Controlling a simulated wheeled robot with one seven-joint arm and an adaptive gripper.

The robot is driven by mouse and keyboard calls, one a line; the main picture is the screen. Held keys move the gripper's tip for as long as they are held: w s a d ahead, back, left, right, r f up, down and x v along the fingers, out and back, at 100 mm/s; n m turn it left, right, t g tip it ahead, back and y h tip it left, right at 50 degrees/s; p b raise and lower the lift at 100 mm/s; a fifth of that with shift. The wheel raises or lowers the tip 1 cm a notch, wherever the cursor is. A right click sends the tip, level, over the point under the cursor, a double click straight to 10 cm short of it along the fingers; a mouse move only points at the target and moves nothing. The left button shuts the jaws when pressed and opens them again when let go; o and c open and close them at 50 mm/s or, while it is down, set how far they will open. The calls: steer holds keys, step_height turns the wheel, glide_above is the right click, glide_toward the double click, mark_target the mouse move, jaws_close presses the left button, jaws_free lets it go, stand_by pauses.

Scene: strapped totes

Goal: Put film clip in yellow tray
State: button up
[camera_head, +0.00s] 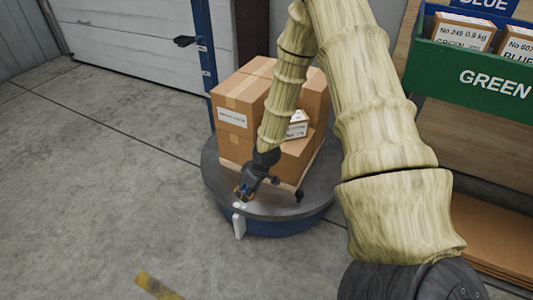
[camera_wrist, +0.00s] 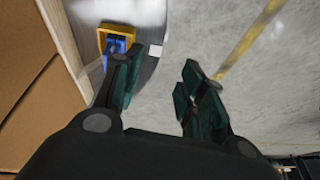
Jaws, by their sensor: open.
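My gripper (camera_head: 246,186) is open, low at the front edge of the round grey platform; its two dark fingers are spread apart in the wrist view (camera_wrist: 165,72). Near the left fingertip is a small yellow frame-shaped piece with a blue part inside (camera_wrist: 116,36), on the platform side; I cannot tell whether it is the film clip or the tray. Yellow and blue also show beside the fingers in the head view (camera_head: 239,192). A small white piece (camera_wrist: 155,50) is by the left fingertip, apart from the right finger. No separate yellow tray is clear.
Brown cartons (camera_head: 236,100) are stacked on the round platform (camera_head: 222,178), right beside my arm. A white tab (camera_head: 239,226) stands at its front edge. A green bin (camera_head: 440,60) with labelled boxes is at the upper right. The floor at left is clear, with a yellow stripe (camera_head: 157,287).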

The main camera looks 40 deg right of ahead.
steer(key=s+a+f+m+g, duration=0.1)
steer(key=s+a+f, duration=0.3)
steer(key=s+a, duration=0.25)
steer(key=s+a+f+m+g, duration=0.1)
steer(key=s+a+f, duration=0.35)
steer(key=s, duration=0.35)
steer(key=s+a+f+m+h, duration=0.1)
steer(key=s+a, duration=0.1)
steer(key=s, duration=0.6)
steer(key=s+a+f+m+g+h, duration=0.1)
steer(key=s+a, duration=0.1)
steer(key=s, duration=0.6)
steer(key=shift+s+a+f, duration=0.4)
steer(key=shift+d, duration=0.1)
